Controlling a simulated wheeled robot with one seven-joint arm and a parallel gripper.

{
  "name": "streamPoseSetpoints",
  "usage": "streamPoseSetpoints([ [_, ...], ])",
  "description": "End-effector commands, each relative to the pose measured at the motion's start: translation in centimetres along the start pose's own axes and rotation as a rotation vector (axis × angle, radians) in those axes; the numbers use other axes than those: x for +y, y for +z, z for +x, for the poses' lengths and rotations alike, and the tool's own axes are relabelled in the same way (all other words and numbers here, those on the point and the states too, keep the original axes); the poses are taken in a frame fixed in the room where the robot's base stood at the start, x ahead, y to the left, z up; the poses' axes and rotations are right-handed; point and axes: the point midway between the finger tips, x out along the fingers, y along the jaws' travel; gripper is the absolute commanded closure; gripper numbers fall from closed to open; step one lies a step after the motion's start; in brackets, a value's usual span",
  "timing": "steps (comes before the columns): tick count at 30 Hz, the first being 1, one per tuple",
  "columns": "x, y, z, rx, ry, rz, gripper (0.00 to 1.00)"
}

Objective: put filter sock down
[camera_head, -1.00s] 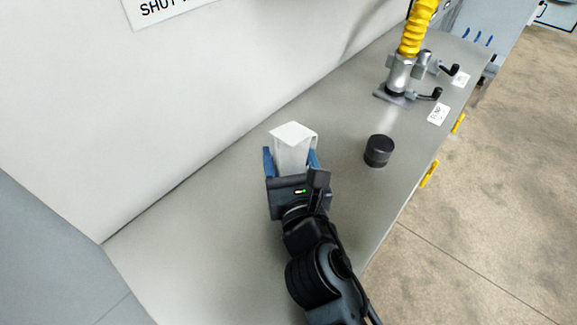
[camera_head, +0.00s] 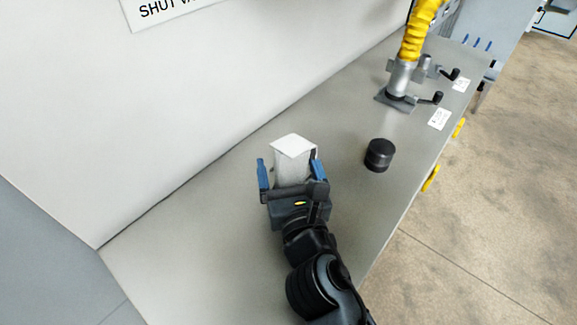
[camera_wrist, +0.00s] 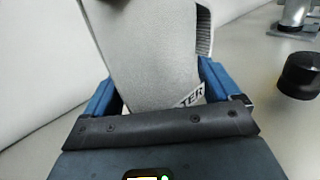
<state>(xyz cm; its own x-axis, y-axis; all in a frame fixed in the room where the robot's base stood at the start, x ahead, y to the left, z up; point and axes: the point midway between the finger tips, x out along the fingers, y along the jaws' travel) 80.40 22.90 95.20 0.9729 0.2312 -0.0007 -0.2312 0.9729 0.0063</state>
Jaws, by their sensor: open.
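The filter sock (camera_head: 293,165) is a pale grey-white upright block with a flat, wider white top. It stands on the grey counter in the head view. It also fills the middle of the wrist view (camera_wrist: 150,60), where part of a label reading "TER" shows low on it. My gripper (camera_head: 288,172) is open, with its blue fingers on either side of the sock and a visible gap at the left finger. In the wrist view the blue fingers also stand apart around the sock's lower part. The fingertips and the sock's base are partly hidden.
A black round knob-like cylinder (camera_head: 379,154) stands on the counter (camera_head: 190,225) right of the sock. Farther back is a metal fitting with a yellow hose (camera_head: 416,40) and black handles. A white wall panel (camera_head: 130,110) rises behind. The counter's left part is clear.

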Motion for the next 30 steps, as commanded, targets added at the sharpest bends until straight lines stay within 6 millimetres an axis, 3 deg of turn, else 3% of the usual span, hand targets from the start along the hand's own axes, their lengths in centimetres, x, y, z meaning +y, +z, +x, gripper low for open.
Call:
streamPoseSetpoints([
  [5, 0.0, 0.3, -0.3, 0.001, 0.0, -0.001, 0.1],
  [21, 0.0, 0.1, -10.0, 0.001, 0.001, 0.0, 0.1],
  [30, 0.0, 0.3, -12.0, 0.0, 0.0, -0.001, 0.1],
])
